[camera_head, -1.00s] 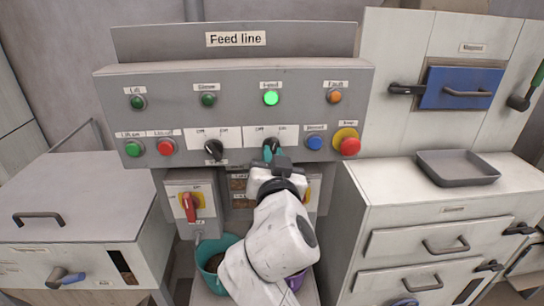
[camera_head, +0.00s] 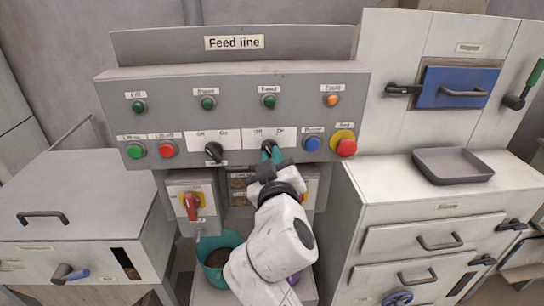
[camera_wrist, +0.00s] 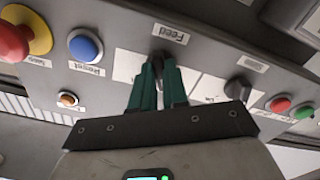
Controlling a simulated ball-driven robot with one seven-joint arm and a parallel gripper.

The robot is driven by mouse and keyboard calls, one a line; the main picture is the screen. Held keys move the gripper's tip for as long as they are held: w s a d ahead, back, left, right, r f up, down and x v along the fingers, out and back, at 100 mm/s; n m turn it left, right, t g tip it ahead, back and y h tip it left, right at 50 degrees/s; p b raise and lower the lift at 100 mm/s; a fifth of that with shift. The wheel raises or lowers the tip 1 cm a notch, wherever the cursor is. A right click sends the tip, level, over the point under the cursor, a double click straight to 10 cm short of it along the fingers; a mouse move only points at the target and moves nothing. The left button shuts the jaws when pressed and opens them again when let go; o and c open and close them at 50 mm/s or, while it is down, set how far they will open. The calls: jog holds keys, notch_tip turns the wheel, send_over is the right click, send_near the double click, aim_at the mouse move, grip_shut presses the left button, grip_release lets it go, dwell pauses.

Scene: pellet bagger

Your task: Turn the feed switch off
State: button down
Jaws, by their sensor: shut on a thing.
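My gripper's teal fingers also show in the wrist view (camera_wrist: 158,80), shut on the knob. The feed lamp (camera_head: 269,102) above it is dark green, unlit. The knob's exact pointing is partly hidden by the fingers.
A similar black knob (camera_head: 214,151) sits to the left. The blue button (camera_head: 312,144) and red stop button (camera_head: 347,148) are close on the right. Below are a red-handled switch (camera_head: 192,206) and a teal bucket (camera_head: 216,264). A grey tray (camera_head: 452,166) lies on the right cabinet.

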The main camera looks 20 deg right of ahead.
dwell(0.4)
jog(key=c, duration=1.1)
grip_release()
jog(key=shift+c, duration=0.2)
jog(key=shift+s, duration=0.1)
jog(key=b+v, duration=0.2)
jog(key=v, duration=0.8)
jog(key=shift+s+a, duration=0.15)
jog(key=shift+s, duration=0.15)
